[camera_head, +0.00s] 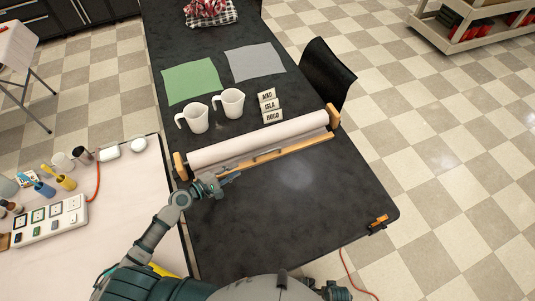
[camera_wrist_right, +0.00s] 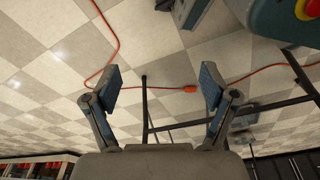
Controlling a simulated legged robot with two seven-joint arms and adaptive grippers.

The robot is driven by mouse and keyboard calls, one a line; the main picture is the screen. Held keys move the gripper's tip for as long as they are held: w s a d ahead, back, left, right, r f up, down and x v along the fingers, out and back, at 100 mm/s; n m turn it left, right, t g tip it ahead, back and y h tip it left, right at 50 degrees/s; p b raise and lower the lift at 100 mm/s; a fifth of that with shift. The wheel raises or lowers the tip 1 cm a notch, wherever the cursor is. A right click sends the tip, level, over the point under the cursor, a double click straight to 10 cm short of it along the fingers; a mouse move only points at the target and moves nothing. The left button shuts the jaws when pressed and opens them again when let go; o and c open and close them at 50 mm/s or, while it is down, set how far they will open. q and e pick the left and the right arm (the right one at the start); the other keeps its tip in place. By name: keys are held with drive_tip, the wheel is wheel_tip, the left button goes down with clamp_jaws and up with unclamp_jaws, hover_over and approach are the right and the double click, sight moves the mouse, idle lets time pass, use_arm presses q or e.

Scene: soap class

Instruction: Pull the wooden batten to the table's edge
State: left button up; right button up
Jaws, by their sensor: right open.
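A wooden batten (camera_head: 290,152) runs along the near side of a white paper roll (camera_head: 258,142) on the black table (camera_head: 300,205). The roll sits between two wooden end pieces, and a thin dark strip shows along the batten. My left gripper (camera_head: 228,179) is at the near side of the roll's left end, by the left part of the batten. Its fingers are too small to tell whether they are open or touch the wood. My right gripper (camera_wrist_right: 162,85) is open and empty in the right wrist view, with floor behind it.
An orange clamp-like item (camera_head: 378,221) is at the table's right edge. A cluttered pale table (camera_head: 110,210) stands left. The black table's near part is clear.

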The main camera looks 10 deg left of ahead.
use_arm(q)
drive_tip(key=shift+d+f, duration=0.1)
drive_tip(key=shift+f, duration=0.3)
drive_tip(key=shift+w+d, duration=0.1)
approach(267, 152)
drive_tip(key=x, duration=1)
drive_tip(key=shift+f, duration=0.25)
drive_tip(key=shift+w+f+b, duration=0.1)
drive_tip(key=shift+w+b, duration=0.05)
drive_tip(key=shift+b, duration=0.15)
drive_tip(key=shift+a, duration=0.45)
drive_tip(key=shift+c, duration=0.3)
use_arm(e)
drive_tip(key=shift+w+a+r, duration=0.3)
drive_tip(key=shift+r, duration=0.3)
drive_tip(key=shift+w+a+r, duration=0.3)
drive_tip(key=shift+r, duration=0.25)
use_arm(q)
drive_tip(key=shift+d, duration=0.1)
clamp_jaws()
drive_tip(key=shift+d, duration=0.2)
use_arm(e)
drive_tip(key=shift+d, duration=0.15)
